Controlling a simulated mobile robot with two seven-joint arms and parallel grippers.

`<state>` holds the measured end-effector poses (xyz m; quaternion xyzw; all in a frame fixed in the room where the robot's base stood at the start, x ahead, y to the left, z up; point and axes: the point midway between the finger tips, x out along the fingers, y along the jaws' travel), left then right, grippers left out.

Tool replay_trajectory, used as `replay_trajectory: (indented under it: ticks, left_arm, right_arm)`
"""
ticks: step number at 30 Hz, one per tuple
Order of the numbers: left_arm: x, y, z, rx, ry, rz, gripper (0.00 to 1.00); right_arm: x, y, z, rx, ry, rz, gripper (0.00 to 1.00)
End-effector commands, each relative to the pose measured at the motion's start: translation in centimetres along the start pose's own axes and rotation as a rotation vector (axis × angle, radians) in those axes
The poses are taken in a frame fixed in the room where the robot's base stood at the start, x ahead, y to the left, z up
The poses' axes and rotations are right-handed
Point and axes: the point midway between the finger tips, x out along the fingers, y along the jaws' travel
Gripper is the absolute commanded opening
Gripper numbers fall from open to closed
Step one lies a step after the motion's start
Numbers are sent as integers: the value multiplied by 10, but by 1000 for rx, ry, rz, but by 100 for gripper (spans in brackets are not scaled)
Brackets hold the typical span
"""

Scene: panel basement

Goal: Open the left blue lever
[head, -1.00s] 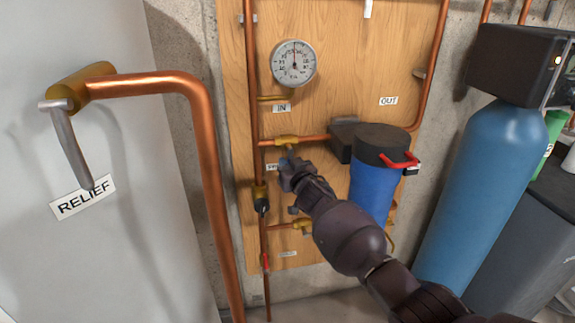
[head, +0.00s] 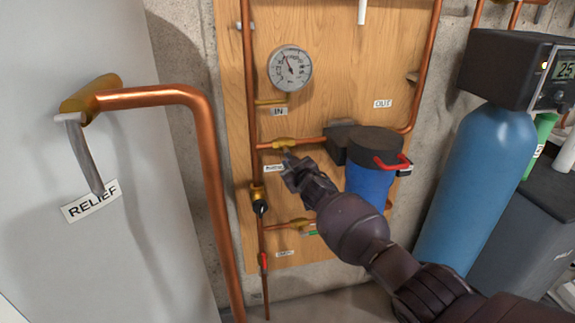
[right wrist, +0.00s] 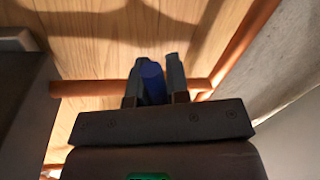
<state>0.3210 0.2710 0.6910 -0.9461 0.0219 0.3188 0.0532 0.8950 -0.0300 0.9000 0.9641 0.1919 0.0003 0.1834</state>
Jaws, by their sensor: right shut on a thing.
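The blue lever (right wrist: 152,82) shows in the right wrist view between the two fingers of my right gripper (right wrist: 154,88), which is shut on it. In the head view my right gripper (head: 290,166) is just below a brass valve (head: 284,143) on the horizontal copper pipe, left of the blue filter housing. The gripper hides most or all of the lever there, so its exact angle is hard to tell. My left gripper is not in view.
A round gauge (head: 290,67) is above the valve. The blue filter (head: 369,185) with a red handle (head: 391,163) stands close to the right. A thick copper relief pipe (head: 207,150) runs down at left. A blue tank (head: 478,190) stands at right.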

Motion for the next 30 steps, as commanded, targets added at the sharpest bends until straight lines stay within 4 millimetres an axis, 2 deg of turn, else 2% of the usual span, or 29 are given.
replay_trajectory:
  ticks: [12, 29, 30]
  left_arm:
    - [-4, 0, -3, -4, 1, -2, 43]
    - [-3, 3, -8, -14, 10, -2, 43]
    - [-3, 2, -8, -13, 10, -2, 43]
  right_arm:
    - [-2, 12, 0, -213, -44, 0, 0]
    - [-3, 13, 2, -247, -53, 0, 0]
    - [-3, 13, 2, -247, -53, 0, 19]
